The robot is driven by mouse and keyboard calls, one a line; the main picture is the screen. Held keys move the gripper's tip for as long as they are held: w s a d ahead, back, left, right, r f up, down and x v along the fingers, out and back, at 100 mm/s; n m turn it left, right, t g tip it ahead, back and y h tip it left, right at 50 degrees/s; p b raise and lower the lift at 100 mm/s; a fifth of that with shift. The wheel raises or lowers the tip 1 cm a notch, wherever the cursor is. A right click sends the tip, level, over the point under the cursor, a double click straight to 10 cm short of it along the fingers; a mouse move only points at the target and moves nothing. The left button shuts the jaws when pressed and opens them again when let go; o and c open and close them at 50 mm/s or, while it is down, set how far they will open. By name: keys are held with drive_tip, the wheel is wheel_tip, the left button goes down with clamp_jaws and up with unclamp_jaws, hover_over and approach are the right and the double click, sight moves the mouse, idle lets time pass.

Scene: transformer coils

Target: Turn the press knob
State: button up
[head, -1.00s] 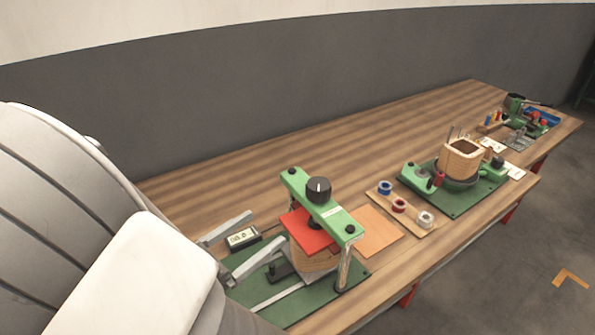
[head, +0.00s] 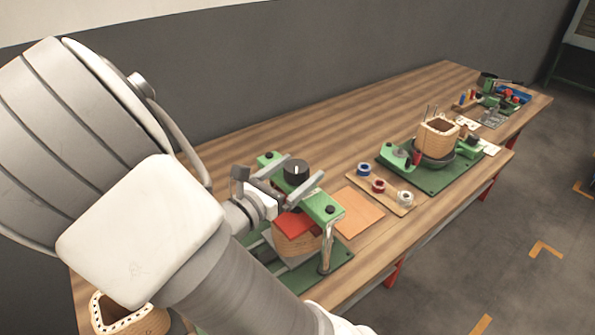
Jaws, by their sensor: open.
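The press knob (head: 296,171) is a black round knob with a white mark on top. It sits on the green crossbar (head: 321,207) of the press. My gripper (head: 304,172) is open, with its two grey fingers reaching in from the left, one on the far side and one on the near side of the knob. I cannot tell whether the fingers touch it. Under the crossbar are a red plate (head: 293,223) and a wooden coil block (head: 297,244). My arm hides the left part of the press.
A wooden board (head: 359,212) lies right of the press. Beyond it are a strip of spools (head: 379,186) and a green winding station (head: 420,178) with a wooden coil form (head: 438,138). Another coil form (head: 128,316) shows at lower left. The table behind the press is clear.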

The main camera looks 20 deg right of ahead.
drive_tip(key=shift+w+d, duration=0.1)
drive_tip(key=shift+d, duration=0.1)
drive_tip(key=c, duration=1.4)
drive_tip(key=shift+r+m+g+h+p, duration=0.2)
drive_tip(key=shift+m+g+p, duration=0.2)
drive_tip(key=shift+g+p, duration=0.25)
drive_tip(key=shift+r+m+g+h+p, duration=0.2)
drive_tip(key=shift+m+g+p, duration=0.2)
drive_tip(key=shift+g+p, duration=0.2)
drive_tip(key=m+g+p, duration=0.2)
drive_tip(key=g, duration=0.1)
drive_tip(key=shift+f+h, duration=0.1)
drive_tip(key=shift+h, duration=0.3)
drive_tip(key=shift+f+m+g, duration=0.2)
drive_tip(key=shift+m+g, duration=0.3)
drive_tip(key=shift+g, duration=0.25)
drive_tip(key=o, duration=1.4)
